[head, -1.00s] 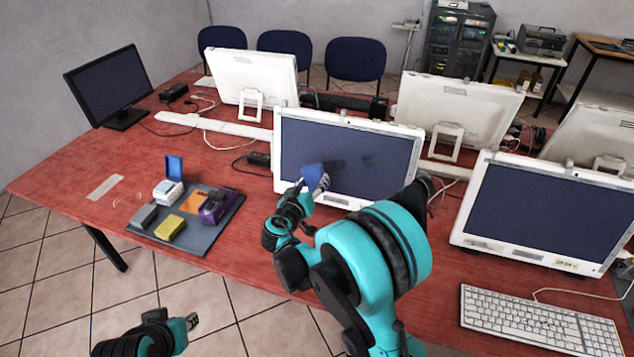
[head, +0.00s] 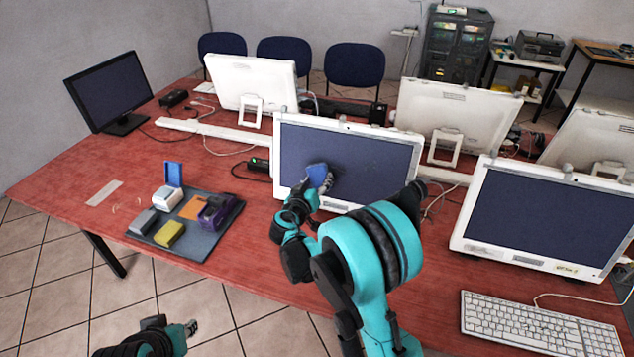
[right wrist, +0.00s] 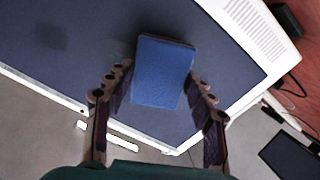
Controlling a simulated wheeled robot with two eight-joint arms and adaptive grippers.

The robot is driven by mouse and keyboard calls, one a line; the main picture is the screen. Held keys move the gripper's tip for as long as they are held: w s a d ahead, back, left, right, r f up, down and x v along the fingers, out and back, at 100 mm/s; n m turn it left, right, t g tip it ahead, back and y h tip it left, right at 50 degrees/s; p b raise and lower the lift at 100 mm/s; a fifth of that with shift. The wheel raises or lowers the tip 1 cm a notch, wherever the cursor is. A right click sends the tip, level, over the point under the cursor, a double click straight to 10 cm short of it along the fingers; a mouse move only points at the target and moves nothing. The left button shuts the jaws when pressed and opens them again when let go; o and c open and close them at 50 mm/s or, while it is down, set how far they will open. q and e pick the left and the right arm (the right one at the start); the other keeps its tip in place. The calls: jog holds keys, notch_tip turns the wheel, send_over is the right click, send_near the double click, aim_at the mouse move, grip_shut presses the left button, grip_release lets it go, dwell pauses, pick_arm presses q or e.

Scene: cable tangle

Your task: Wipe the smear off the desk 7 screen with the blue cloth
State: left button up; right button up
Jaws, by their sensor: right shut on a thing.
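The blue cloth (head: 316,171) is a folded pad held in my right gripper (head: 324,184), in front of the lower left part of the white-framed middle screen (head: 385,170). In the right wrist view the cloth (right wrist: 163,72) sits between the fingers of my right gripper (right wrist: 160,100), over the dark screen (right wrist: 95,50). I cannot tell whether it touches the glass. A faint dark smear (right wrist: 48,33) shows on the screen away from the cloth. My left gripper (head: 191,328) is low at the front, away from the desk; its jaw state is unclear.
A grey mat (head: 200,248) holds several small blocks and a purple item (head: 216,211) on the left of the red desk (head: 70,165). Another white monitor (head: 545,215) and a keyboard (head: 540,325) stand on the right. Cables (head: 225,150) lie behind.

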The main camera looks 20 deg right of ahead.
jog(key=shift+x, duration=1.1)
dwell(0.3)
jog(key=shift+s+d+r, duration=0.3)
jog(key=shift+s+d, duration=0.15)
jog(key=shift+d, duration=0.2)
jog(key=shift+s+d+r, duration=0.3)
jog(key=shift+s+d, duration=0.15)
jog(key=shift+d, duration=0.25)
jog(key=shift+s+d+r+p, duration=0.4)
jog(key=shift+s+d+r, duration=0.55)
jog(key=shift+d, duration=1)
jog(key=shift+s+d+r+p, duration=0.55)
jog(key=shift+s+d, duration=0.65)
jog(key=shift+d, duration=0.75)
jog(key=shift+s+d+r+p, duration=0.25)
jog(key=shift+s+d+r, duration=0.7)
jog(key=shift+d, duration=1)
jog(key=shift+s+f, duration=0.15)
